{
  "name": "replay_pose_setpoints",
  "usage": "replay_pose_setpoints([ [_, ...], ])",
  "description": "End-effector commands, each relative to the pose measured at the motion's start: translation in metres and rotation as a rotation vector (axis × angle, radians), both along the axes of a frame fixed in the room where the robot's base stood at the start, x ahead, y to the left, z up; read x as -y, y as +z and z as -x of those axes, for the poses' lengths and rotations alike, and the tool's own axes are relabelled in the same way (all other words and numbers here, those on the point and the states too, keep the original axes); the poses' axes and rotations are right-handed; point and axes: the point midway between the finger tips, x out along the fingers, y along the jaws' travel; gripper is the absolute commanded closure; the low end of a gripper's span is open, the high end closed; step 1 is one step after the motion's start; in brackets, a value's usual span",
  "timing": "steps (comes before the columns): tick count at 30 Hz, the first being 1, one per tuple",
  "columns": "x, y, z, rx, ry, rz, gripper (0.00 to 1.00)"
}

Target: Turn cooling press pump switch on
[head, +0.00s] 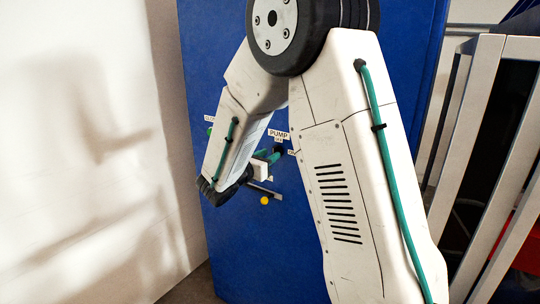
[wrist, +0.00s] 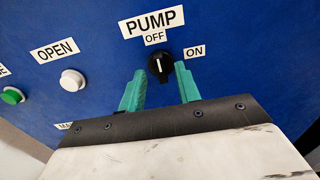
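The pump switch (wrist: 160,65) is a black rotary knob on a blue panel. Its white mark points up toward the OFF label (wrist: 155,38). The ON label (wrist: 195,51) is to its right and the PUMP label (wrist: 151,21) above. My gripper (wrist: 161,79) is open in the wrist view, its two green fingers on either side of and just below the knob. I cannot tell whether they touch it. In the head view my gripper (head: 269,155) is at the panel beneath the PUMP label (head: 278,134), and my arm hides much of the panel.
In the wrist view a white button (wrist: 72,80) under the OPEN label (wrist: 55,51) and a green button (wrist: 12,96) are left of the knob. In the head view a yellow button (head: 264,201) is below my gripper. A white wall (head: 80,150) stands left, a metal frame (head: 468,130) right.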

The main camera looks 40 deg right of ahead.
Motion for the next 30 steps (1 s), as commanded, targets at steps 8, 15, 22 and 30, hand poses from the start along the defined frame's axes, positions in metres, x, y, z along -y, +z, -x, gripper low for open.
replay_pose_setpoints([
  [8,0.0158,-0.0001,-0.0052,0.000,0.000,0.000,0.67],
  [15,0.0157,0.0000,-0.0052,0.001,-0.001,0.000,0.84],
  [22,0.0154,0.0001,-0.0051,0.001,-0.001,-0.001,1.00],
  [30,0.0152,0.0001,-0.0049,0.048,-0.001,-0.018,1.00],
])
